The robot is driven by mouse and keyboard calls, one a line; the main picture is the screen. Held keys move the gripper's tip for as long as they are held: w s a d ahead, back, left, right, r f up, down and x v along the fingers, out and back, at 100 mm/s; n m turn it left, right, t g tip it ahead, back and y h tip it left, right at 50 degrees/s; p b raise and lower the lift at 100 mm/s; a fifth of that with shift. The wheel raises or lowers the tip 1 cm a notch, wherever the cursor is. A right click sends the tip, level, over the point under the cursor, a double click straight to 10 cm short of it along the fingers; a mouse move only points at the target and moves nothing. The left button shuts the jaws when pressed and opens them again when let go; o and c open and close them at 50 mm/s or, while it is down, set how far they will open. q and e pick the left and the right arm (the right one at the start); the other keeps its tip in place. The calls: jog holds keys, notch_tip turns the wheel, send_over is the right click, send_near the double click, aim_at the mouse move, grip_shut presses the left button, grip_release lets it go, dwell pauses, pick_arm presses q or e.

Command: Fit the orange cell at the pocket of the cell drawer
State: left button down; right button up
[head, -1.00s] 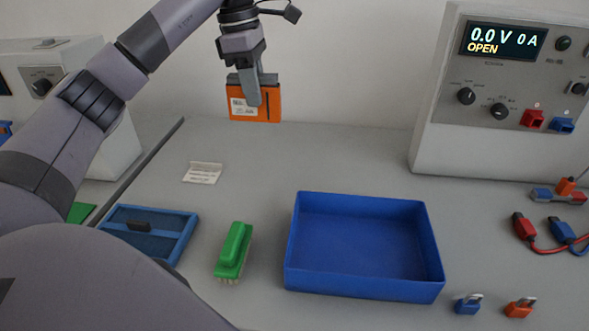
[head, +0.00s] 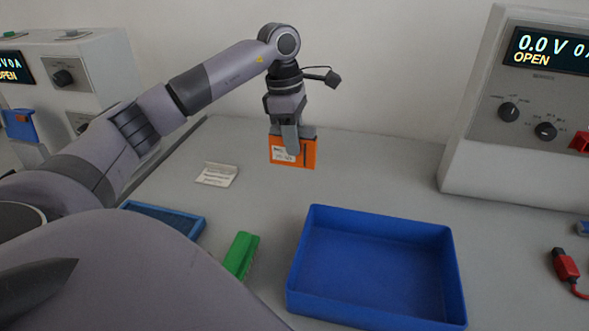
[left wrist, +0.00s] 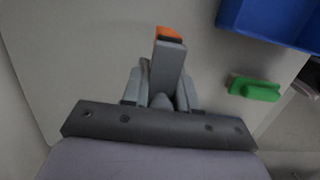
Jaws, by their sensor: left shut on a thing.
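My left gripper (head: 291,150) is shut on the orange cell (head: 309,153), a flat upright block with a white label. It holds the cell toward the back of the bench, behind the blue bin; the clearance under the cell is hard to judge. In the left wrist view the cell (left wrist: 168,32) shows as a small orange patch beyond the fingers (left wrist: 166,70), which hide most of it. A blue part (head: 20,126) with a small orange patch is at the left instrument; I cannot tell if this is the cell drawer. No pocket is clearly visible. My right gripper is not in view.
An empty blue bin (head: 455,260) stands in front, with a green brush (head: 241,254) left of it. A blue-framed tray (head: 195,225) and a white card (head: 217,174) lie further left. A power instrument (head: 470,150) stands at right. The bench around the cell is clear.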

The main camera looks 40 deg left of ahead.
pick_arm(q)
jog(key=shift+w+f, duration=0.1)
jog(key=shift+f, duration=3.8)
jog(key=shift+f, duration=0.25)
jog(key=c, duration=0.9)
grip_release()
jog(key=shift+o, duration=0.2)
jog(key=shift+r, duration=0.2)
jog(key=r, duration=0.4)
jog(key=a+r, duration=0.1)
jog(key=r, duration=0.3)
jog(key=s+r, duration=0.1)
jog(key=r, duration=0.3)
jog(key=shift+a, duration=0.3)
jog(key=shift+f, duration=0.1)
